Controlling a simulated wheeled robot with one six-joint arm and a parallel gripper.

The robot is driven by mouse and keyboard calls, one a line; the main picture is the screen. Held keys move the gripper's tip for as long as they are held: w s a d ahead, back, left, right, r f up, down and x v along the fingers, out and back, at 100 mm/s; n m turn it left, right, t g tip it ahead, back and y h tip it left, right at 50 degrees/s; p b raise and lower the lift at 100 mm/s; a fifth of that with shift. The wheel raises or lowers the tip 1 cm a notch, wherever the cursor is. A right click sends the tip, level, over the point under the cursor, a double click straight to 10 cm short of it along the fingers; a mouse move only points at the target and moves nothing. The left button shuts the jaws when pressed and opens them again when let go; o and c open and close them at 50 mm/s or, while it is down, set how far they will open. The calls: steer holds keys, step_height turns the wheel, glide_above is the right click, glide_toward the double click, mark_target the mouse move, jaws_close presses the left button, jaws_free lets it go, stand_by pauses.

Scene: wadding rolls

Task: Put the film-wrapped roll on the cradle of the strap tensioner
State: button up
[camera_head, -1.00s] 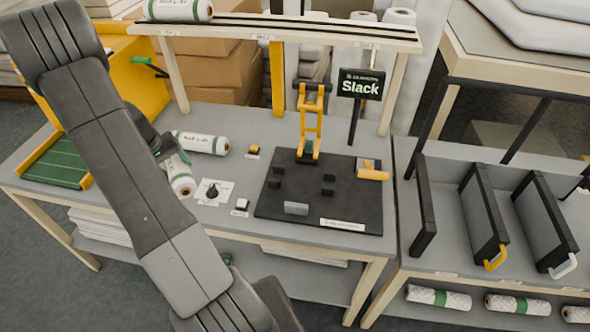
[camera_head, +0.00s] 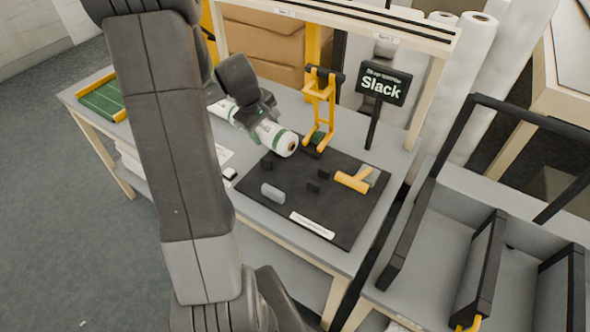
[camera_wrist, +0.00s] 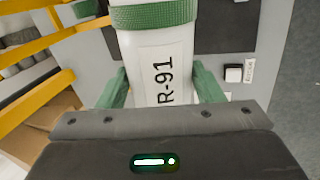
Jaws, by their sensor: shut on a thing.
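My gripper (camera_head: 262,112) is shut on a white roll (camera_head: 276,138) with green bands and holds it over the left back edge of the strap tensioner's black base (camera_head: 345,220). In the wrist view the roll (camera_wrist: 160,60) is labelled R-91 and lies between my green fingers (camera_wrist: 160,90). I cannot tell whether it is film-wrapped. The base carries short black posts (camera_head: 313,187), apparently the cradle, with no roll on them. A yellow upright frame (camera_head: 319,105) stands behind, and a yellow handle (camera_head: 352,181) lies to the right. The sign (camera_head: 383,83) reads Slack.
A white cylindrical surface (camera_head: 220,108) shows left of my gripper; whether it is another roll is unclear. A shelf (camera_head: 340,20) spans the table's back. A rack with black dividers (camera_head: 480,270) stands at right.

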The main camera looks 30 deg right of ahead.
mark_target(282, 141)
steer(key=shift+n, duration=0.7)
steer(key=s+d, duration=0.4)
steer(key=s+d+r, duration=0.1)
steer(key=s+d, duration=0.1)
steer(key=shift+s+d+r+b, duration=0.1)
steer(key=shift+s+d+b, duration=0.05)
steer(key=shift+s+b, duration=0.2)
steer(key=shift+s+d+f, duration=0.1)
steer(key=shift+s+f, duration=0.1)
step_height(282, 141, down, 10)
steer(key=shift+r, duration=0.3)
steer(key=o, duration=0.7)
steer(key=shift+f+b, duration=0.2)
steer(key=shift+b, duration=0.15)
steer(key=o, duration=0.4)
steer(key=shift+c, duration=0.2)
steer(key=shift+r, duration=0.15)
steer(key=v, duration=1.2)
steer(key=shift+s+d+p, duration=0.1)
steer(key=shift+s+p, duration=0.15)
steer(key=shift+p, duration=0.1)
